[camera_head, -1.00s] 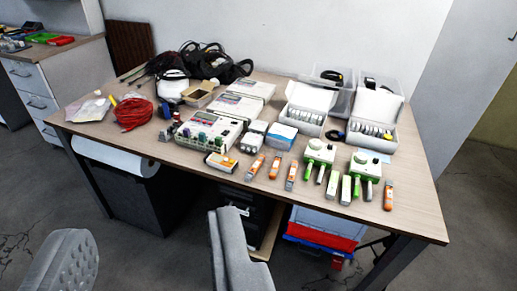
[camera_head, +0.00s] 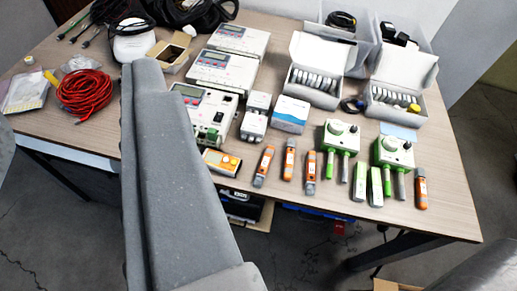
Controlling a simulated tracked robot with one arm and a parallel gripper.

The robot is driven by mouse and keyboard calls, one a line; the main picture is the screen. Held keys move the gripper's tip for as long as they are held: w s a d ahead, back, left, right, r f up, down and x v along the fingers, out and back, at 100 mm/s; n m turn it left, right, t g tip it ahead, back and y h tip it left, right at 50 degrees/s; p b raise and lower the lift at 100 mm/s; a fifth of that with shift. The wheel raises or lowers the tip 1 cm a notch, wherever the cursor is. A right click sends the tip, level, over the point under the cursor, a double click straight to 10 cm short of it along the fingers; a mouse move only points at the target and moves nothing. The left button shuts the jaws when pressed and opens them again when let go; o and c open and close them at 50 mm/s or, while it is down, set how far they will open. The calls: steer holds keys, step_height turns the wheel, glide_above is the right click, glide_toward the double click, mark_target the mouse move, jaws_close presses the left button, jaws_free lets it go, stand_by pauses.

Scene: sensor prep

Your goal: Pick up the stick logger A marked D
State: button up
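Several slim orange-and-grey sticks lie near the front of the table: a left one (camera_head: 264,166), a second (camera_head: 289,159), a third (camera_head: 311,172) and one at the far right (camera_head: 421,188). Two white-and-green sticks (camera_head: 360,181) (camera_head: 375,187) lie between the green-and-white devices. Any letters are too small to read, so I cannot tell which stick is marked D. My gripper (camera_head: 335,200) shows as a large grey finger at centre left and a grey part at the lower right corner, far apart, with nothing held between them. The large finger hides part of the table's front left.
Two green-and-white knobbed devices (camera_head: 341,137) (camera_head: 393,152) stand close to the sticks. The front right corner is bare.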

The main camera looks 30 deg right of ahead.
steer(key=shift+d, duration=0.2)
steer(key=shift+o, duration=1.2)
steer(key=w+a+f+m+g+h+p, duration=0.1)
steer(key=w+f+m+p, duration=0.1)
steer(key=w+f, duration=0.8)
steer(key=w+a+f+m+g+p, duration=0.1)
steer(key=w+f+m+p, duration=0.1)
steer(key=w+f, duration=0.75)
steer(key=m+g+h+p, duration=0.3)
steer(key=m+h+p, duration=0.1)
steer(key=h, duration=0.4)
glide_toward(265, 163)
steer(key=b+x, duration=0.2)
steer(key=x, duration=0.2)
steer(key=shift+d+r, duration=0.15)
steer(key=shift+d, duration=0.05)
steer(key=shift+b+x, duration=1.1)
steer(key=shift+x, duration=1.55)
steer(key=shift+a, duration=0.2)
